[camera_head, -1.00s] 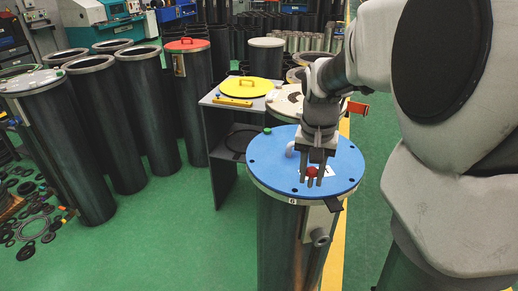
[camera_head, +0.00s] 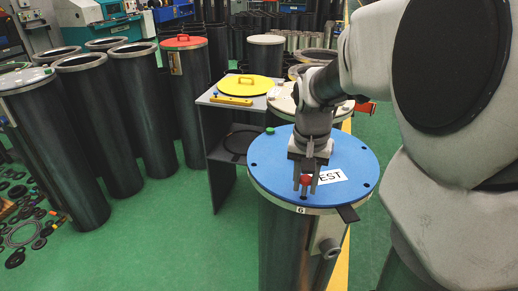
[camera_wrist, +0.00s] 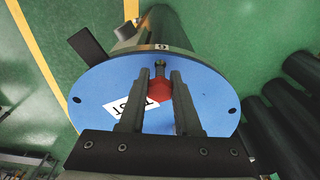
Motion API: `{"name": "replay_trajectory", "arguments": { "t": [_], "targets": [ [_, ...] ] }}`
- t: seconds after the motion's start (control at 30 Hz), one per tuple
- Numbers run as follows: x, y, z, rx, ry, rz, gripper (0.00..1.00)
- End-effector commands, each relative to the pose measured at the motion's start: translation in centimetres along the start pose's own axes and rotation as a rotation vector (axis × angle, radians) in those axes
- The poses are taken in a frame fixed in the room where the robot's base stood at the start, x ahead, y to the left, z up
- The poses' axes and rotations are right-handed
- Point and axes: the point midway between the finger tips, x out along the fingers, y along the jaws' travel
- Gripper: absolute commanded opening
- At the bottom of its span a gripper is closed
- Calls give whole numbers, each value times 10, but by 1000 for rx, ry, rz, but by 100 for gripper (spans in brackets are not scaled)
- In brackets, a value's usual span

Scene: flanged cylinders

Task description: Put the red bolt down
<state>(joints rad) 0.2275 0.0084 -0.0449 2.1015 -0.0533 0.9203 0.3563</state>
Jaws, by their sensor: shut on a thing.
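The red bolt (camera_head: 306,180) is held between the fingers of my gripper (camera_head: 305,188), just above the blue lid (camera_head: 350,157) near its front edge. In the wrist view the red head of the bolt (camera_wrist: 159,90) shows between the two fingers of my gripper (camera_wrist: 160,75), with a dark shank near the fingertips. The blue lid (camera_wrist: 100,80) has several small dark holes around its rim. I cannot tell whether the bolt's tip touches the lid or enters a hole.
A white label (camera_head: 326,176) lies on the blue lid, and a green knob (camera_head: 270,131) sits at its back left. A grey stand (camera_head: 215,125) with a yellow lid (camera_head: 243,85) is to the left. Tall dark cylinders, one with a red lid (camera_head: 184,42), stand farther left.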

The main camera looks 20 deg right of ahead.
Motion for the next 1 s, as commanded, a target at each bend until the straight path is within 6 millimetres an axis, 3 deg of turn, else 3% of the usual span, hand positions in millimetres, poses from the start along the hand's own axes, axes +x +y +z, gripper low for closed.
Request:
{"name": "replay_trajectory", "arguments": {
  "t": [0.03,0.13,0.93,0.97,1.0],
  "targets": [
    [12,0,3,0,1,0,0],
    [20,0,8,0,1,0,0],
    [37,1,12,3,-8,2,0],
    [37,1,12,3,-9,2,34],
    [38,1,12,3,-9,2,41]
  ]
}}
